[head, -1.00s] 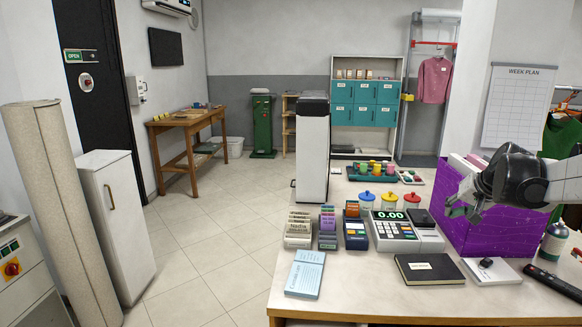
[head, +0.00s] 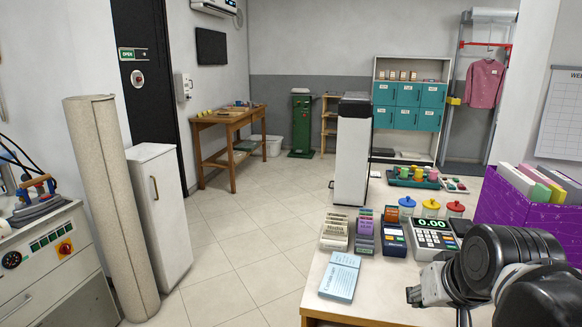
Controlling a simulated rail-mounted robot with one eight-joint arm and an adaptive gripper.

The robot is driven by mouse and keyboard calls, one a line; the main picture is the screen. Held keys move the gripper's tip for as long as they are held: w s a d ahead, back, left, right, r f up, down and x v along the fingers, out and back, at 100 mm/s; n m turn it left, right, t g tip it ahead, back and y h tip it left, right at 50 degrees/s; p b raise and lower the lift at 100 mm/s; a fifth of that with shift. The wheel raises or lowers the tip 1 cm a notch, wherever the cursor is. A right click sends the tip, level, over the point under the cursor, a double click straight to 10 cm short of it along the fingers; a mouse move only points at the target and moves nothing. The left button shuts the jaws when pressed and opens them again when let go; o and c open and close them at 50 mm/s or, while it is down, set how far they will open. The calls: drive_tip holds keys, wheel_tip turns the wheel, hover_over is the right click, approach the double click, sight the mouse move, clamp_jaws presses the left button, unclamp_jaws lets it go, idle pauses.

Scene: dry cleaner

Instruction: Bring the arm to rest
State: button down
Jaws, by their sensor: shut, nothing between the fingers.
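My gripper (head: 440,310) is at the lower right of the head view, in front of the wooden-edged counter (head: 318,290).
Card racks (head: 365,230), lidded jars (head: 430,208) and a purple box of folders (head: 510,205) stand on the counter. A rolled carpet (head: 112,210) and a white cabinet (head: 160,210) stand at left. The tiled floor (head: 240,240) between is clear.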

drive_tip(key=s+a+f+n, duration=0.1)
drive_tip(key=s+a+f, duration=0.2)
drive_tip(key=s, duration=0.2)
drive_tip(key=shift+s, duration=0.15)
drive_tip(key=shift+d+f, duration=0.1)
drive_tip(key=shift+d, duration=0.05)
idle(0.4)
